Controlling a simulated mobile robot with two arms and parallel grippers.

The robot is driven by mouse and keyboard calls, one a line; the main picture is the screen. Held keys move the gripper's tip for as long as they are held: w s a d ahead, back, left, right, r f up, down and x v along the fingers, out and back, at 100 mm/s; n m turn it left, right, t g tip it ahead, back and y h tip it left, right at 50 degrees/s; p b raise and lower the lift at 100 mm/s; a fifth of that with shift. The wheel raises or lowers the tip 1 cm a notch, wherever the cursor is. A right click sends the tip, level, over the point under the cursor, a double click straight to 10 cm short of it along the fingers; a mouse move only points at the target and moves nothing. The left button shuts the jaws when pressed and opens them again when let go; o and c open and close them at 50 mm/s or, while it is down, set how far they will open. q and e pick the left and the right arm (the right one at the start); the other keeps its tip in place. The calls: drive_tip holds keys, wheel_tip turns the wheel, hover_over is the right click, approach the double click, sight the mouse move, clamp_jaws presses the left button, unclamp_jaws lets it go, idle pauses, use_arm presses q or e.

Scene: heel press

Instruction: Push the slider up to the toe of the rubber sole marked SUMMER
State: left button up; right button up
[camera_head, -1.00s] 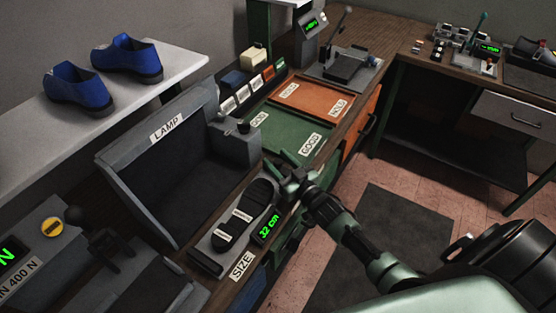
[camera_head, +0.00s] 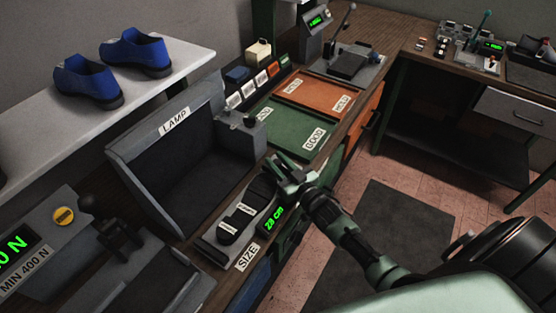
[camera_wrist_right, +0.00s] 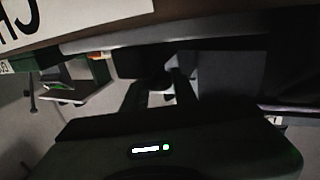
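The black rubber sole (camera_head: 262,190) lies lengthwise on the grey size gauge (camera_head: 212,247). Two small white labels lie along it, too small to read, so I cannot make out SUMMER. The gauge's green readout (camera_head: 273,218) shows 28 cm. My right gripper (camera_head: 279,163) is at the far, toe end of the sole, low over the gauge. It hides the slider and part of the toe, so I cannot tell whether slider and toe touch. Its finger opening is unclear. The dark right wrist view shows the fingers only as dim shapes. My left gripper is out of view.
The grey LAMP box (camera_head: 174,123) stands left of the gauge. Beyond my gripper lie the green GOOD tray (camera_head: 287,130) and an orange tray (camera_head: 318,97). Blue shoes (camera_head: 88,83) stand on the white shelf (camera_head: 165,85).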

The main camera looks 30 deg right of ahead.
sight(281, 164)
drive_tip(key=o, duration=0.3)
drive_tip(key=shift+w+d, duration=0.1)
drive_tip(key=shift+d, duration=0.1)
drive_tip(key=shift+o, duration=0.2)
drive_tip(key=shift+f, duration=0.1)
drive_tip(key=s, duration=0.2)
drive_tip(key=s+b, duration=0.1)
drive_tip(key=s, duration=0.2)
drive_tip(key=s+d, duration=0.1)
drive_tip(key=s, duration=0.1)
drive_tip(key=shift+s+b, duration=0.15)
drive_tip(key=shift+b, duration=0.2)
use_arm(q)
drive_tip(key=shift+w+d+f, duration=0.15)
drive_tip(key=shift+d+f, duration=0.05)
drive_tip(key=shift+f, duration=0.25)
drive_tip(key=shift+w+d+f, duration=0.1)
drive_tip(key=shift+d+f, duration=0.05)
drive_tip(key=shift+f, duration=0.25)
use_arm(e)
drive_tip(key=shift+s, duration=0.2)
